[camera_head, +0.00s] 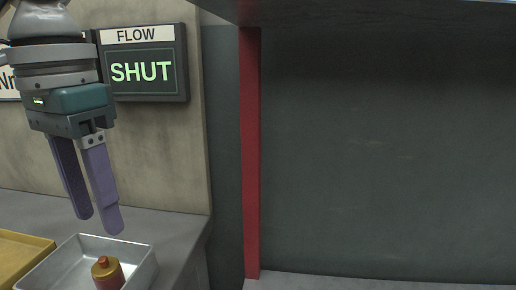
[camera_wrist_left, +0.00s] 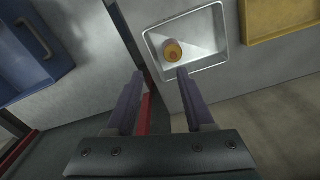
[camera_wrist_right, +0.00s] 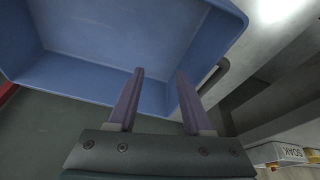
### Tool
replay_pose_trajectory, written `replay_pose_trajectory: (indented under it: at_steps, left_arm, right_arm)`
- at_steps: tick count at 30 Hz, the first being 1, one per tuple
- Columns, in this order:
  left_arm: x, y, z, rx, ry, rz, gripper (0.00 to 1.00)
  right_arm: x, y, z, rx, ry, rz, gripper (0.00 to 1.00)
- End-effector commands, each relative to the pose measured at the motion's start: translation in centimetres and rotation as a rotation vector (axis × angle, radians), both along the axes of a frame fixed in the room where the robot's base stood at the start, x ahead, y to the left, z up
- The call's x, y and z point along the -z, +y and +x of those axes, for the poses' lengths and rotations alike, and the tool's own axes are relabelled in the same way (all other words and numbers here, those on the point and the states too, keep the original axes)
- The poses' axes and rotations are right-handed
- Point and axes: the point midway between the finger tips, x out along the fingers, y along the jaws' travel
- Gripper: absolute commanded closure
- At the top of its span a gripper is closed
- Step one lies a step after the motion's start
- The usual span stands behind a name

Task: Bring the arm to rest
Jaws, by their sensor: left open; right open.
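My left gripper (camera_head: 98,225) hangs fingers-down at the left of the head view, open and empty, above a metal tray. It also shows in the left wrist view (camera_wrist_left: 158,74), with its two purple fingers apart. My right gripper (camera_wrist_right: 159,72) shows only in the right wrist view. Its fingers are apart with nothing between them, and a blue bin (camera_wrist_right: 130,75) lies beyond them. The right arm is not in the head view.
The metal tray (camera_head: 62,256) holds a red and gold cylinder (camera_head: 107,271). A yellow tray (camera_head: 22,250) lies to its left. A wall panel (camera_head: 143,65) reads FLOW SHUT. A red post (camera_head: 250,150) stands at the counter's right end. The blue bin also shows in the left wrist view (camera_wrist_left: 35,45).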

Motion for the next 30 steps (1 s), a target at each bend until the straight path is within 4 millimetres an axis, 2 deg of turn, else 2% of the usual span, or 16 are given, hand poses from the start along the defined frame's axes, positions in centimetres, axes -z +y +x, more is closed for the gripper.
replay_pose_trajectory:
  at_steps: [1,6,9,12,17,26,29,30]
  left_arm:
    - [0.8,-1.6,-1.0,0.047,0.001,-0.02,0.47]
    - [3.6,-6.3,-4.6,0.157,-0.068,-0.119,0.47]
    - [4.2,-8.3,-6.9,0.163,-0.12,-0.181,0.47]
    - [4.3,-9.1,-9.3,0.129,-0.172,-0.224,0.47]
    - [3.8,-8.1,-12.7,0.025,-0.24,-0.226,0.47]
    - [2.2,-3.1,-18.0,-0.145,-0.285,-0.101,0.47]
    - [1.4,-1.0,-19.9,-0.192,-0.288,-0.038,0.47]
    - [0.0,-0.8,-19.9,-0.193,-0.292,-0.03,0.47]
  right_arm:
    - [-1.4,0.0,0.0,0.0,0.0,0.0,0.5]
    - [-4.2,0.0,0.0,0.0,0.0,0.0,0.5]
    - [-5.7,0.0,0.0,0.0,-0.001,0.0,0.5]
    - [-7.2,0.0,0.0,-0.001,-0.001,-0.001,0.5]
    - [-9.1,-0.1,0.0,-0.001,0.0,-0.002,0.5]
    - [-11.5,-0.1,0.0,-0.003,0.0,-0.004,0.5]
    - [-12.2,-0.1,0.0,-0.004,0.0,-0.005,0.5]
    - [-13.5,-0.1,0.0,-0.003,0.001,-0.006,0.5]
